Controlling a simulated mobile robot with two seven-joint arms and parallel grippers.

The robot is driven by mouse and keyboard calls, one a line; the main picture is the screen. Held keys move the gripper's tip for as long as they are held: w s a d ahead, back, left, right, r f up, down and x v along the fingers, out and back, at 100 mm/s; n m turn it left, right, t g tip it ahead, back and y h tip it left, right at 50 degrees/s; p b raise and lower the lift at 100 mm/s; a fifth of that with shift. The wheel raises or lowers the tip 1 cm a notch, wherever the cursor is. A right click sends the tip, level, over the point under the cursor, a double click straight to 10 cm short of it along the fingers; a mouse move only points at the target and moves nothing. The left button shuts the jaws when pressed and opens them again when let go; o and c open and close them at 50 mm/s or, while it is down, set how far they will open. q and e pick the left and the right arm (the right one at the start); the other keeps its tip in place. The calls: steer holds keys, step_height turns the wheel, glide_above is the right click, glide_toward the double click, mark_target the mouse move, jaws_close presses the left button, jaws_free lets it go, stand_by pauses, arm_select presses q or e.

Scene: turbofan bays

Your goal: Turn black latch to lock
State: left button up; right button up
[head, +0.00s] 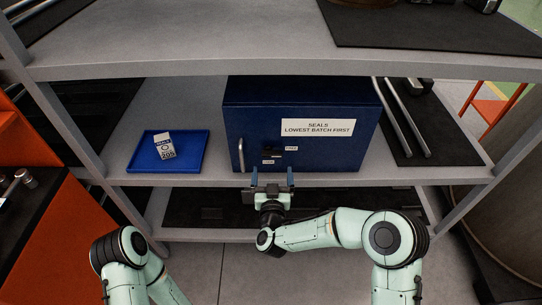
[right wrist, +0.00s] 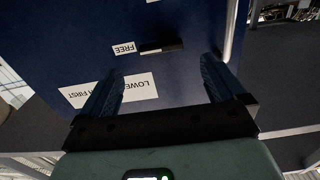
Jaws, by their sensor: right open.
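A dark blue cabinet (head: 330,105) stands on the middle shelf, its door shut. The black latch (head: 273,150) is on the door front, right of the silver handle (head: 241,154). It lies about level, beside the "FREE" label (head: 291,148); another small label (head: 268,161) is below it. My right gripper (head: 272,180) is open and empty, in front of and below the latch. In the right wrist view the latch (right wrist: 160,47) shows upside down, ahead of and between the open fingers (right wrist: 162,66), apart from them. My left gripper is out of view.
A blue tray (head: 190,163) with a small white seal box (head: 164,146) is left of the cabinet. Metal rods (head: 408,130) lie on a black mat to the right. The upper shelf (head: 200,45) overhangs and the shelf's front edge (head: 350,180) runs below the cabinet.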

mark_target(272, 156)
steer(key=w+p, duration=0.1)
steer(key=w, duration=0.6)
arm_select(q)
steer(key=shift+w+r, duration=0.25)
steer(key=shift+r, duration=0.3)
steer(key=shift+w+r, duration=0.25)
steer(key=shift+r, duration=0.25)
arm_select(e)
steer(key=c, duration=1)
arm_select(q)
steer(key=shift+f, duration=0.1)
arm_select(e)
steer(key=shift+c, duration=0.2)
